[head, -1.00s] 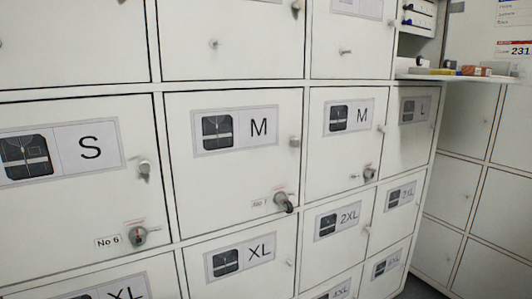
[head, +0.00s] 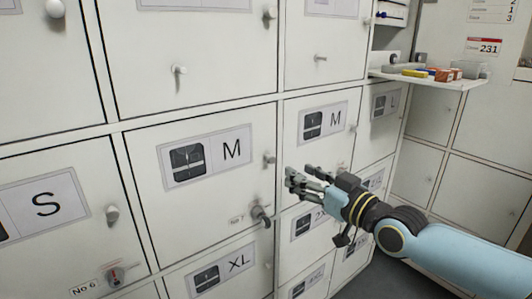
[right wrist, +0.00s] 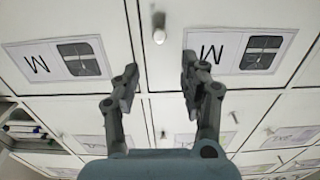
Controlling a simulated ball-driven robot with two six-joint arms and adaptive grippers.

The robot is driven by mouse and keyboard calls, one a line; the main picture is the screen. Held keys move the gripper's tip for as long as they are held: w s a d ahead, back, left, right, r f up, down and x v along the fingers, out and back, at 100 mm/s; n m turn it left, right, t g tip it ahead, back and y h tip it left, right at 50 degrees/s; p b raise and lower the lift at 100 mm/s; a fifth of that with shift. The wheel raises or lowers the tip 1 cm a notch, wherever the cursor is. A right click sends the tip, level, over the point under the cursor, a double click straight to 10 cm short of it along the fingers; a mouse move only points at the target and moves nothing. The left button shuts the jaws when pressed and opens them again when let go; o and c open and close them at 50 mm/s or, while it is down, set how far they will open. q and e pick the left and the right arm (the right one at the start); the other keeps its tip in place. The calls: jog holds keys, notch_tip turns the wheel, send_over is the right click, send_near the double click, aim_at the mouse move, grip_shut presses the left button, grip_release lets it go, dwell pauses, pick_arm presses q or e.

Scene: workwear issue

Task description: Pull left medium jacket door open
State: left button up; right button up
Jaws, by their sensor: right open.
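The left medium jacket door (head: 150,215) is a white locker door with a jacket picture and an "M" label (head: 205,157). It looks shut. It has a small knob (head: 270,160) at its right edge and a lock with a dark key (head: 260,215) below. My right gripper (head: 297,180) is open and empty, just right of the knob in the head view, in front of the other M door (head: 345,100). In the upside-down right wrist view, the door's label (right wrist: 240,50) is at right, and a pale knob (right wrist: 158,36) shows between the open fingers. My left gripper is not seen.
Other shut locker doors surround it: S (head: 60,245), XL (head: 225,285) and L (head: 385,100). Their knobs stick out. A white shelf (head: 440,82) with small coloured items juts out at upper right. The space before the left doors is clear.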

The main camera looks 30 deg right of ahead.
aim_at(273, 160)
jog(key=w+b, duration=0.1)
jog(key=w, duration=0.2)
jog(key=w+b, duration=0.2)
jog(key=w, duration=0.1)
jog(key=w+b, duration=0.2)
jog(key=w, duration=0.1)
jog(key=shift+a+f, duration=0.3)
jog(key=shift+f, duration=0.05)
jog(key=shift+w+r, duration=0.15)
jog(key=shift+w, duration=0.45)
grip_shut()
